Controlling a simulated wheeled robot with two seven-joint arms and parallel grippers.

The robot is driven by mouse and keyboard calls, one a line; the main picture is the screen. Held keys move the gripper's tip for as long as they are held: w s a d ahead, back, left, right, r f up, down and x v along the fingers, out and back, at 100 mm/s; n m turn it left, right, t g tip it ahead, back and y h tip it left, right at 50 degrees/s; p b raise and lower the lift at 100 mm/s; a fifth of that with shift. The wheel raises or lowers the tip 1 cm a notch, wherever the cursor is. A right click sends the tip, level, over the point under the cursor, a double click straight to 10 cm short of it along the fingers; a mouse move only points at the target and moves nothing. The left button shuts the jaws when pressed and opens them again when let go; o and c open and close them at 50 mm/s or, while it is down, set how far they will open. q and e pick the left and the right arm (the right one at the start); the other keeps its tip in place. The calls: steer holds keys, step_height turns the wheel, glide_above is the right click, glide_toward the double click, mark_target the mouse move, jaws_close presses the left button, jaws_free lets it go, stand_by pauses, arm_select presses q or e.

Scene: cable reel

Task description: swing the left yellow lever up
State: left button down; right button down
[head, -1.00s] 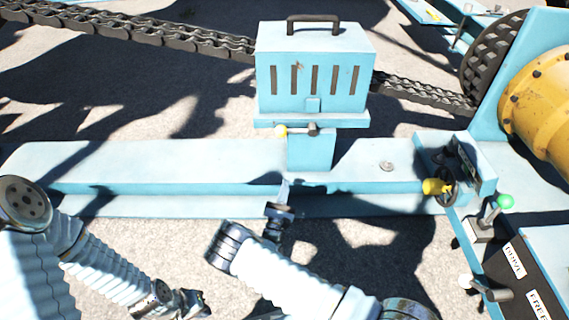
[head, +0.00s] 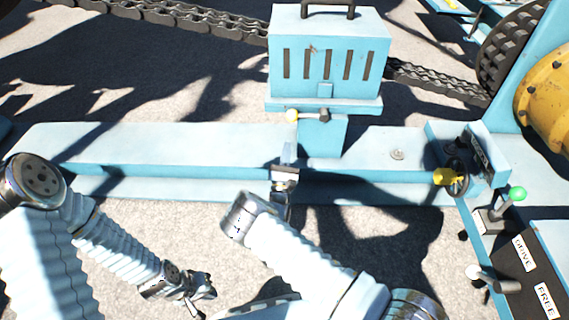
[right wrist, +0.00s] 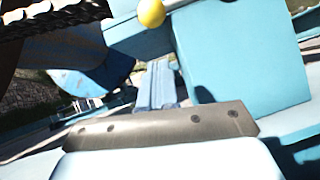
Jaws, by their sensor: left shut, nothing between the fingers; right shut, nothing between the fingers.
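The left yellow lever is a short bar with a yellow ball knob (head: 292,115) at its left end and a dark pivot at its right. It lies about level below the slotted blue box (head: 328,62). The knob also shows at the top of the right wrist view (right wrist: 151,12). My right gripper (head: 288,152) is shut and empty, its tips just below the knob in the head view; in the right wrist view its fingers (right wrist: 157,85) also end below the knob, with a gap visible. My left gripper (head: 208,293) is shut and empty, low over the ground.
A blue beam (head: 160,145) runs behind my right gripper. To the right are a yellow handle (head: 447,177) on a dark wheel, a green-knobbed lever (head: 517,194) and a white-knobbed lever (head: 474,272) by labels. A chain (head: 440,80) passes behind the box.

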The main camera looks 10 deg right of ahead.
step_height(320, 180, up, 5)
steer(key=w+d, duration=0.1)
steer(key=w, duration=0.1)
steer(key=shift+w+d, duration=0.2)
steer(key=shift+d, duration=0.2)
steer(key=shift+r+p, duration=0.25)
steer(key=shift+p, duration=0.05)
steer(key=s+d+r+m+g+h, duration=0.1)
steer(key=d+r+m+g, duration=0.2)
steer(key=m, duration=0.8)
steer(key=d+r+m+g+h, duration=0.1)
steer(key=d+r+m+g, duration=0.2)
steer(key=r+m+g, duration=0.5)
step_height(320, 180, up, 4)
steer(key=m, duration=0.3)
steer(key=shift+s+d+m+g, duration=0.2)
steer(key=shift+s+m+g, duration=0.1)
steer(key=shift+s+m, duration=0.1)
steer(key=shift+d+h, duration=0.1)
steer(key=shift+h, duration=0.2)
